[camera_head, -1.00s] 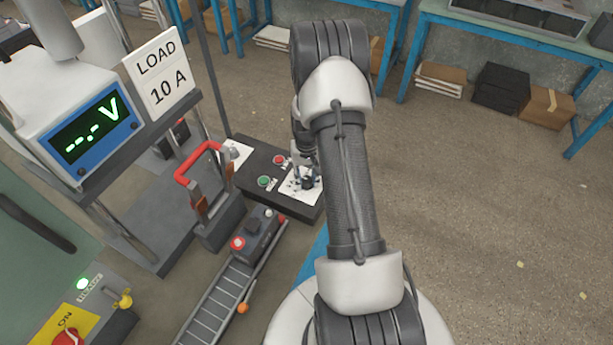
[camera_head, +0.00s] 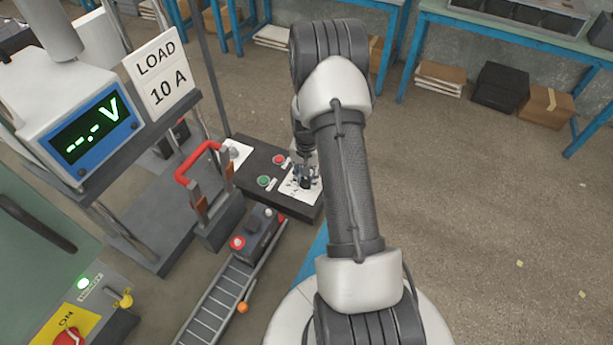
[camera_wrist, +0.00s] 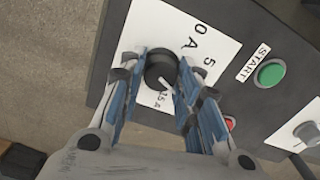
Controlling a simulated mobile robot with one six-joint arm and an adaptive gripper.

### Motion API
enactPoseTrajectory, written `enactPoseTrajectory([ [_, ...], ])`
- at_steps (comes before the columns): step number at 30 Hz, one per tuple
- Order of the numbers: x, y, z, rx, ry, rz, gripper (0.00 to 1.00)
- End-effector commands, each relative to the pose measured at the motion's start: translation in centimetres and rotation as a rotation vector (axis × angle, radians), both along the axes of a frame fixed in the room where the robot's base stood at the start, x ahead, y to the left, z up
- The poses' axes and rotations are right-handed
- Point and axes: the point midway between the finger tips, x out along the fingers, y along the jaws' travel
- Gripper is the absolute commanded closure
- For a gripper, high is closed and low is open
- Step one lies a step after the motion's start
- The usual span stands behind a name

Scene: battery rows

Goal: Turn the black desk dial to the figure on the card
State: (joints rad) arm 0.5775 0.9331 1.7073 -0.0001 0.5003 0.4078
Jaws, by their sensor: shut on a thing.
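The black dial (camera_wrist: 160,69) sits on a white scale plate (camera_wrist: 196,30) in the wrist view. A white pointer line on its lower right side points toward a "15 A" marking, partly between the fingers. "0", "5" and "A" show above and to the right; other figures are hidden. My gripper (camera_wrist: 162,62) has its blue fingers on either side of the dial, shut on it. In the head view my gripper (camera_head: 306,175) is small over the plate on the dark desk panel (camera_head: 262,165). The card (camera_head: 161,74) reads "LOAD 10 A".
A green START button (camera_wrist: 270,73) and a red button (camera_head: 279,160) are beside the dial plate. A grey knob (camera_wrist: 308,131) sits farther along the panel. A red-handled lever (camera_head: 199,165) stands left of the panel. The meter (camera_head: 84,134) shows "--.- V". Open floor lies right.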

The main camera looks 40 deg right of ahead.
Motion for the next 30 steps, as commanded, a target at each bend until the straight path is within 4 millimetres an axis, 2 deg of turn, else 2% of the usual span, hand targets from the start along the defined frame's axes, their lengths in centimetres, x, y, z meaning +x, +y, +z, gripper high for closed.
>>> enactPoseTrajectory([
  [6, -0.1, 0.1, -0.1, 0.002, 0.004, 0.001, 0.93],
  [7, -0.1, 0.1, -0.1, 0.002, 0.004, 0.001, 0.68],
  [15, -0.1, 0.1, -0.1, 0.001, 0.002, 0.002, 0.5],
  [25, 0.0, 0.0, 0.1, 0.0, 0.0, 0.002, 0.49],
  [30, 0.1, 0.0, 1.9, -0.001, -0.002, 0.002, 0.49],
])
